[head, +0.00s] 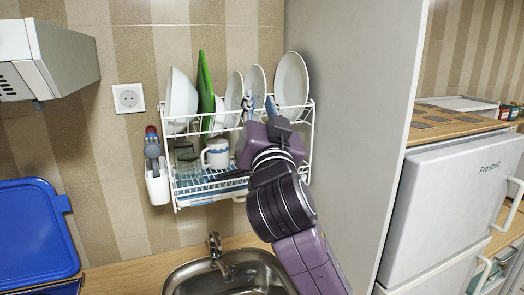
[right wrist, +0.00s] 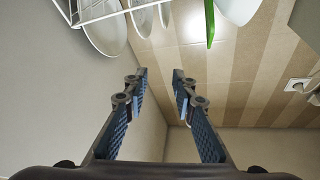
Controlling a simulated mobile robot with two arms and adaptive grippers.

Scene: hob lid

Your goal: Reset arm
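My right arm rises from the lower right in the head view, in front of the dish rack (head: 312,135). My right gripper (head: 258,104) is in front of the upper shelf with its fingers pointing up. In the right wrist view the right gripper (right wrist: 160,90) has its two fingers apart, with nothing between them but wall behind. I cannot tell from the head view how far the fingertips are from the plates (head: 291,82). My left gripper is not in view. No hob shows.
The rack also holds a green board (head: 205,90) and a white mug (head: 215,153). A sink with a tap (head: 217,255) is below. A tall grey panel (head: 355,120) stands to the right, before a fridge (head: 455,190). A blue lid-like panel (head: 37,230) is at left.

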